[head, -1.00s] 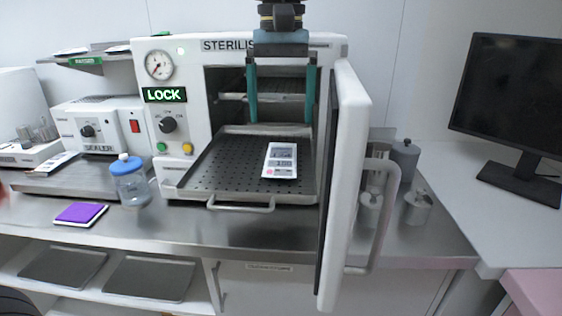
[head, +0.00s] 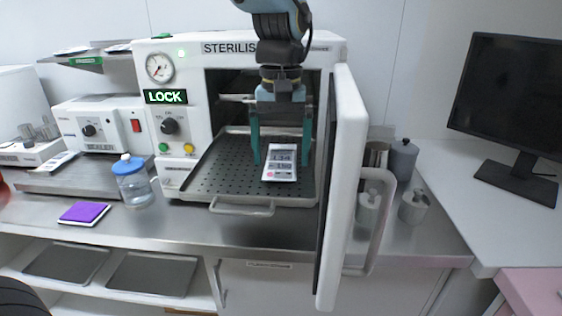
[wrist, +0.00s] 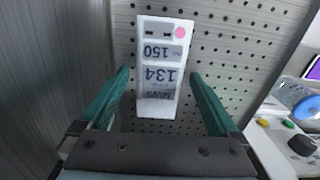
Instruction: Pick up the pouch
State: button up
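The pouch (head: 281,163) is a flat white packet with grey print and a pink dot. It lies on the perforated tray (head: 222,178) pulled out of the open sterilizer. My gripper (head: 281,160) is open above the tray, its green fingers pointing down on either side of the pouch's far part. In the wrist view the pouch (wrist: 161,66) lies ahead of and between the two spread fingertips, and the gripper (wrist: 164,76) is empty. Whether the fingertips touch the tray cannot be told.
The sterilizer door (head: 343,190) stands open just right of the tray. The sterilizer body (head: 180,105) with its lit LOCK sign is on the left. A blue-lidded jar (head: 133,182) and purple pad (head: 84,213) sit on the counter. Metal canisters (head: 402,160) stand behind the door.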

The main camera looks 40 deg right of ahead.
jog(key=c, duration=1.2)
jog(key=shift+r, duration=0.1)
